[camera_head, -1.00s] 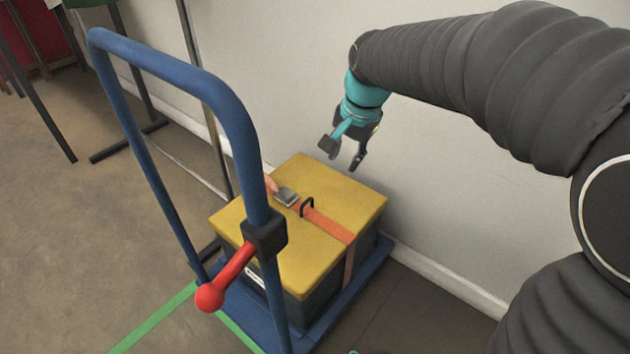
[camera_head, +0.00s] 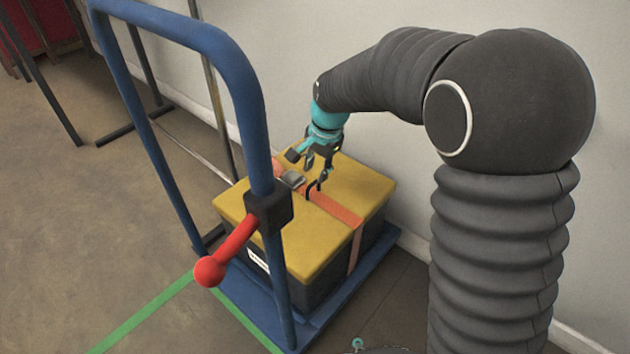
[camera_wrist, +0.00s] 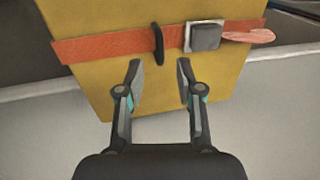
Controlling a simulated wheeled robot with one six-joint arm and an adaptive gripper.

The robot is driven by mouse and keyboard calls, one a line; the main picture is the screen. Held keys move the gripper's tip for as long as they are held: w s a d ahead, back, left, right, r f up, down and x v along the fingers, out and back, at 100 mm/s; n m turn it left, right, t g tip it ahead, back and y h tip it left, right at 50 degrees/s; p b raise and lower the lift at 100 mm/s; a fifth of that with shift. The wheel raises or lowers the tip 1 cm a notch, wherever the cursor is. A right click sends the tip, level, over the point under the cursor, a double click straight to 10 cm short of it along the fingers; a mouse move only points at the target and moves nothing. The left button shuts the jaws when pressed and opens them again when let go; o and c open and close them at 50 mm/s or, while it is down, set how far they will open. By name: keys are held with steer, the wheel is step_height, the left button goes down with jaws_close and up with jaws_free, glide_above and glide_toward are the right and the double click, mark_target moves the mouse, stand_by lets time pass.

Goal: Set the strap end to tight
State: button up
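An orange strap (camera_head: 338,207) runs across the yellow lid of a box (camera_head: 300,245) and down its side. It passes a grey buckle (camera_head: 291,179), and its loose pale-orange end (camera_head: 278,167) lies beyond the buckle. In the wrist view the strap end (camera_wrist: 248,36) sticks out right of the buckle (camera_wrist: 203,37). A black loop (camera_wrist: 158,43) stands on the strap. My gripper (camera_head: 314,182) is open and empty, low over the lid by the loop. In the wrist view my gripper (camera_wrist: 160,76) has its fingers apart, with the loop just beyond the gap.
The box sits on a blue trolley (camera_head: 347,285) with a tall blue handle frame (camera_head: 180,38). A red-knobbed lever (camera_head: 212,270) sticks out from the frame. A wall (camera_head: 400,180) rises close behind the box. The floor at left is mostly clear.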

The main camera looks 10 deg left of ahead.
mark_target(313, 184)
steer(key=shift+w+a+f, duration=0.1)
steer(key=shift+a+f, duration=0.1)
steer(key=shift+f, duration=0.85)
steer(key=shift+w+a+f, duration=0.1)
steer(key=shift+a+f, duration=0.05)
steer(key=shift+f, duration=0.9)
jaws_close()
